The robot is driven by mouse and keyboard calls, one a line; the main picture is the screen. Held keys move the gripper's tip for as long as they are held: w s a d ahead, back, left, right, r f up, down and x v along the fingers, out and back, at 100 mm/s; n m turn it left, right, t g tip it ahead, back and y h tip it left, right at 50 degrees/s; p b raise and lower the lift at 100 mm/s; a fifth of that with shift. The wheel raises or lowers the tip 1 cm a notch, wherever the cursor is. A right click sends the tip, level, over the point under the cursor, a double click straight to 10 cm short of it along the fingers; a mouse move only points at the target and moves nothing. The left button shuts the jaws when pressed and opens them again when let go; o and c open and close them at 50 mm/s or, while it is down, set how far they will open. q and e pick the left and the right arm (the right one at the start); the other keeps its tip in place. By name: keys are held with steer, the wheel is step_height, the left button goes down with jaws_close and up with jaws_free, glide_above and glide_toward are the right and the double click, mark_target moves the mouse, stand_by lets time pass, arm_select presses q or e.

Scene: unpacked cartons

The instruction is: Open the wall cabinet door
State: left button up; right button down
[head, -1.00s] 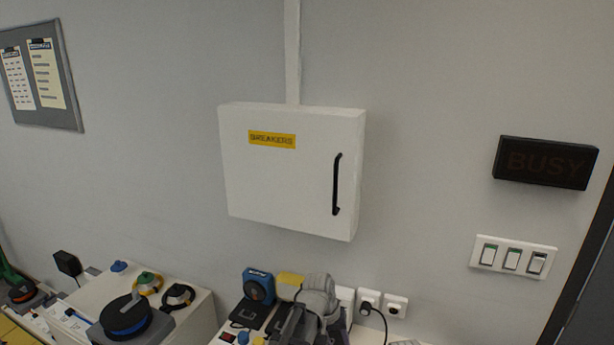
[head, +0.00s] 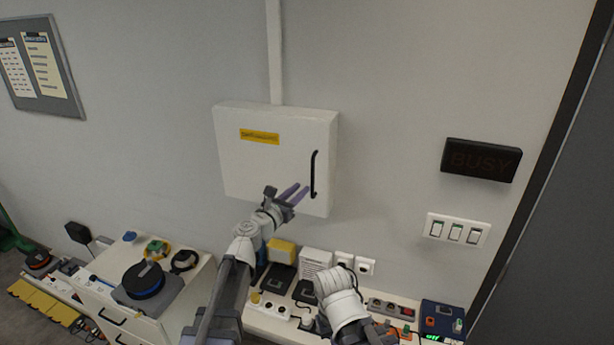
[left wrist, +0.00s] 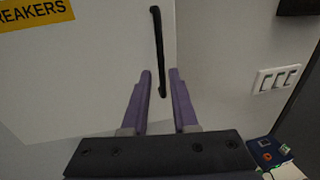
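The white wall cabinet (head: 270,165) hangs on the grey wall with its door shut flush and a yellow "BREAKERS" label (head: 259,137). Its black vertical bar handle (head: 315,174) is near the door's right edge; it also shows in the left wrist view (left wrist: 158,45). My left gripper (head: 298,193) is in front of the door's lower right part, beside the handle's lower end. In the left wrist view its purple fingers (left wrist: 160,74) are apart, with the handle's lower end showing between their tips. Contact with the handle does not show. My right gripper does not show, only part of that arm.
Below the cabinet is a bench (head: 262,316) with boxes, sockets and a blue device (head: 443,318). A switch panel (head: 456,231) and a dark "BUSY" sign (head: 481,160) are on the wall to the right. The wall between cabinet and sign is clear.

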mark_target(312, 179)
arm_select(q)
steer(key=x, duration=0.7)
steer(key=shift+w+d+f, duration=0.1)
steer(key=shift+w+d, duration=0.15)
steer(key=shift+w, duration=0.1)
jaws_close()
stand_by(1.1)
